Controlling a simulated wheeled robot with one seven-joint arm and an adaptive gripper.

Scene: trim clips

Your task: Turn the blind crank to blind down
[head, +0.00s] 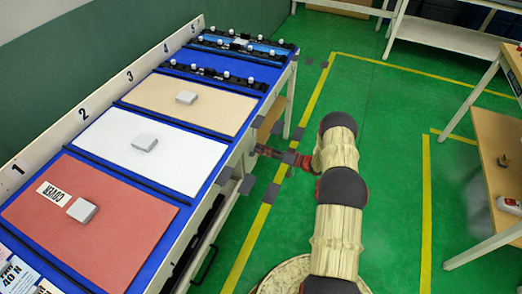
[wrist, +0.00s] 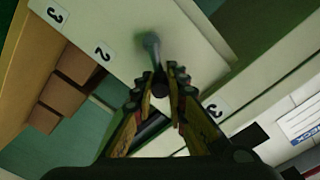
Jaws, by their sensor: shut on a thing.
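In the wrist view a grey crank arm (wrist: 152,46) stands out from a pale panel, with a dark knob (wrist: 159,88) at its near end. My gripper (wrist: 160,78) is closed around the knob, one finger on each side. In the head view my arm reaches left to the side of the long workbench, with my gripper (head: 264,152) at the bench edge. The crank is too small or hidden to make out there. I cannot identify the blind in either view.
The long workbench (head: 20,214) has numbered stations with red, white and tan boards, each bearing a grey block. Brown boxes (wrist: 75,78) sit in an opening in the wrist view. A wooden table (head: 498,150) stands at right. Green floor (head: 395,110) between is clear.

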